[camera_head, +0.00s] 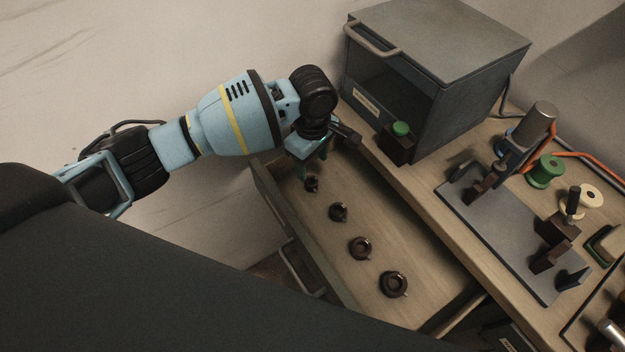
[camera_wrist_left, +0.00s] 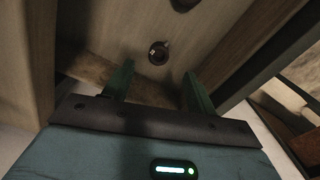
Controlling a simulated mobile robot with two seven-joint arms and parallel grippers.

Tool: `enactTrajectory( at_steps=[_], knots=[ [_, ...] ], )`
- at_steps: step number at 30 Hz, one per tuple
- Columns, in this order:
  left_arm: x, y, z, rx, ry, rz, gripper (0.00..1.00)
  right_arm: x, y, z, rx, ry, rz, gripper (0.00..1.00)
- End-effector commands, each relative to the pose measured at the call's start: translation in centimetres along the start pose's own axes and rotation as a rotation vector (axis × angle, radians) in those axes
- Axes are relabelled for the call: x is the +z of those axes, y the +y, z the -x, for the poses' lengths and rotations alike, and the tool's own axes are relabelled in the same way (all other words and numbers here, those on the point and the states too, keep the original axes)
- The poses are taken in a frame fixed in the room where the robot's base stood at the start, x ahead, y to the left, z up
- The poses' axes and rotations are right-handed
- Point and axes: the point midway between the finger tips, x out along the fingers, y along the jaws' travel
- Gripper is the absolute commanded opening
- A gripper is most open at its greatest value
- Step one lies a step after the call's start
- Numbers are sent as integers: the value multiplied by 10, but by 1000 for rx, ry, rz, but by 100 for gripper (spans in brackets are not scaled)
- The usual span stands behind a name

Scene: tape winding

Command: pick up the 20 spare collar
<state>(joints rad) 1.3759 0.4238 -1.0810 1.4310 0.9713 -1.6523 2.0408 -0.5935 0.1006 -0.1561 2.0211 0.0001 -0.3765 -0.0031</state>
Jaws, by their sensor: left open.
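Several dark brown ring-shaped collars stand in a row in the open wooden drawer, growing larger toward the front. The smallest collar (camera_head: 311,184) is at the far end; the others are the second collar (camera_head: 338,212), the third collar (camera_head: 360,248) and the largest collar (camera_head: 393,284). No size marking can be read, so I cannot tell which is the 20. My left gripper (camera_head: 314,165) is open and empty, pointing down above the smallest collar. In the left wrist view that collar (camera_wrist_left: 158,53) lies just beyond and between the spread green fingers (camera_wrist_left: 158,78). My right gripper is not in view.
The drawer's front wall (camera_head: 282,209) stands near the collars. A grey open-fronted cabinet (camera_head: 440,55) sits on the bench behind the gripper, with a green-topped dark block (camera_head: 399,143) at its opening. A dark fixture plate (camera_head: 500,232) and spools (camera_head: 545,171) lie to the right.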

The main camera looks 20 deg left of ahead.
Motion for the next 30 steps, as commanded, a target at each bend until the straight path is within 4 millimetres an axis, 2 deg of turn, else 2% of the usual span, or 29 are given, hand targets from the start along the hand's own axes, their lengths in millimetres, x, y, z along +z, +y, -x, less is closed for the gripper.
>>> enactTrajectory(
  at_steps=[4,11,21,30],
  knots=[
    [-1,-1,-18,-3,0,0,57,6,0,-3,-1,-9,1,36],
    [-1,-1,-25,-3,1,-1,57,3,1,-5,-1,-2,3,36],
    [-4,0,-68,-3,1,-1,57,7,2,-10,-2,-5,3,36],
    [-4,0,-71,-1,1,-1,57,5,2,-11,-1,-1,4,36]
  ],
)
